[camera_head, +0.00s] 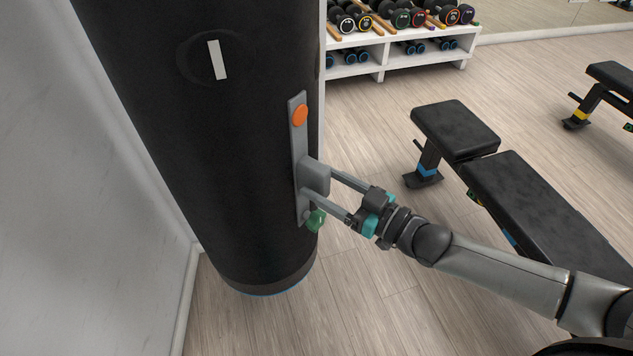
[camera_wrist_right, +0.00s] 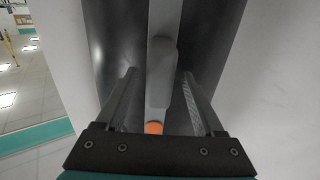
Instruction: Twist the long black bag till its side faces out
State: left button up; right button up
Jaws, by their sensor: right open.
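The long black bag (camera_head: 190,130) hangs upright beside the wall in the head view, with a white mark (camera_head: 217,60) high on its front. A grey plate with a block-like handle (camera_head: 316,177) is on its right side, with an orange disc (camera_head: 299,115) above and a green knob (camera_head: 317,220) below. My right gripper (camera_head: 317,180) is open, its fingers on either side of the handle. In the right wrist view the handle (camera_wrist_right: 161,75) stands between the two fingers (camera_wrist_right: 156,85); contact cannot be told. My left gripper is not in view.
A pale wall (camera_head: 80,200) is close on the bag's left. A black bench (camera_head: 530,195) stands at the right, near my right arm. A white rack (camera_head: 400,50) with dumbbells is at the back. Wooden floor (camera_head: 380,310) is clear below the gripper.

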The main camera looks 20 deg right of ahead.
jog(key=shift+x, duration=1.1)
grip_shut()
dwell(0.8)
